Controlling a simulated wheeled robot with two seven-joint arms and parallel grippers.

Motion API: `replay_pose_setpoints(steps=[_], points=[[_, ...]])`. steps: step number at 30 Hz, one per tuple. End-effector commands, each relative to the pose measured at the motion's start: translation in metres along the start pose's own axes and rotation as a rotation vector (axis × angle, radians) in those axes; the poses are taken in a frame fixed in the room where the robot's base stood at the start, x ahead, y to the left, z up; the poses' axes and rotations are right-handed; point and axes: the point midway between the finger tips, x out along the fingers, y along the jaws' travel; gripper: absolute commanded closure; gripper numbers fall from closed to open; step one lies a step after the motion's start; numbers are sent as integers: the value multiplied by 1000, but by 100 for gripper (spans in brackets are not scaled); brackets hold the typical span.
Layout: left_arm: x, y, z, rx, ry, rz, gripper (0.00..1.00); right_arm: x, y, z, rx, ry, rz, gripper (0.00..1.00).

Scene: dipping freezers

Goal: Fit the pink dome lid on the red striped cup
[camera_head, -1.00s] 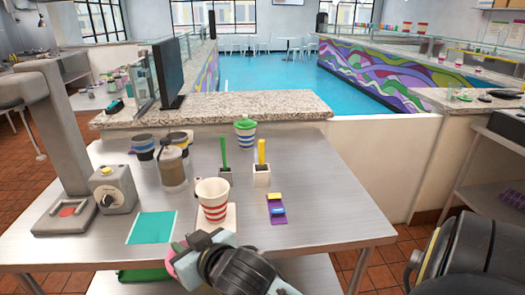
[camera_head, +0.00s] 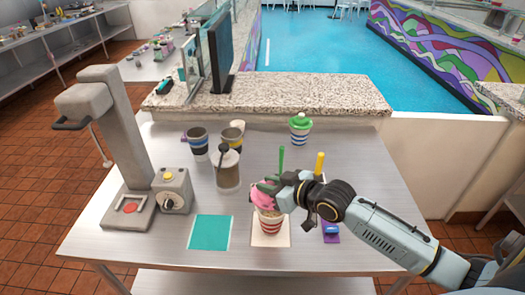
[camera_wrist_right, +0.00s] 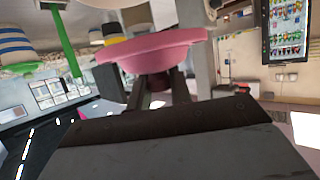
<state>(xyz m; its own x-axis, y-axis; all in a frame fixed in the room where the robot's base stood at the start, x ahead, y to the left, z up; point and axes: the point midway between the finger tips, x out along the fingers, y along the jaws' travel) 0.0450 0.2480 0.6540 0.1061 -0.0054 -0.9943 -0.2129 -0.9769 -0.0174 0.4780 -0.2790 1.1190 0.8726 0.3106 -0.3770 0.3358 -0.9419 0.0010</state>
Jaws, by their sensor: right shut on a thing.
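The red striped cup (camera_head: 270,225) stands upright on a white mat (camera_head: 284,240) near the front middle of the metal table. The pink dome lid (camera_head: 264,199) is directly above the cup in the head view and hides part of its rim. It looks tilted; whether it touches the rim I cannot tell. My right gripper (camera_head: 272,186) is shut on the lid, its arm reaching in from the right. In the right wrist view the lid's pink flange (camera_wrist_right: 155,50) spans the fingers. The cup does not show clearly there. My left gripper is out of view.
Green (camera_head: 281,158) and yellow (camera_head: 320,164) upright handles stand behind the gripper. A jar (camera_head: 228,172), dark cups and a green-topped cup (camera_head: 299,127) stand farther back. A teal mat (camera_head: 210,232) lies left of the cup, clear. A grey machine (camera_head: 112,150) stands at the left.

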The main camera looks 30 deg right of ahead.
Motion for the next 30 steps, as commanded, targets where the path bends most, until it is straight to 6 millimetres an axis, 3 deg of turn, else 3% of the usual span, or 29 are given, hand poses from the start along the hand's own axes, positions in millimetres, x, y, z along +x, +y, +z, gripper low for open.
replay_pose_setpoints(steps=[5, 13, 20, 30], points=[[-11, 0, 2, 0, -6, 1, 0, -4, 13, -8, 2, 0, 3, 100], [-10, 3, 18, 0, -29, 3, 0, -4, 13, -7, 3, 0, 3, 100], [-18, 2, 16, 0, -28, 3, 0, -6, 13, -9, 3, 1, 1, 100], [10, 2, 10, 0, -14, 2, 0, 9, 13, 28, 4, 2, 0, 100]])
